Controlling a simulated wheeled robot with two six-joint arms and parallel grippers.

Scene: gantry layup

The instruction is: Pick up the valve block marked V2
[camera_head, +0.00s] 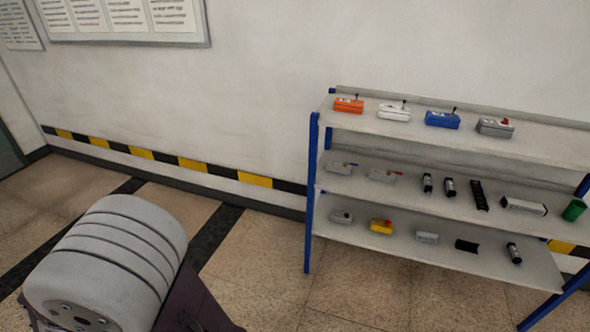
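No mark V2 is legible at this distance, so I cannot tell which block carries it. On the top shelf stand small blocks with levers or knobs on top: an orange block (348,106), a white block (394,113), a blue block (442,120) and a grey block with a red part (494,129). On the middle shelf are a pale block with a blue part (339,169) and a pale block with a red part (381,176). The bottom shelf holds a grey block (341,217) and a yellow block (381,226). Neither gripper is in view.
The blue-framed rack (313,150) stands by the wall at right. Its lower shelves also hold dark cylinders (449,187), a long grey box (523,206) and a green cup (574,210). A grey ribbed body (110,255), possibly mine, fills the lower left.

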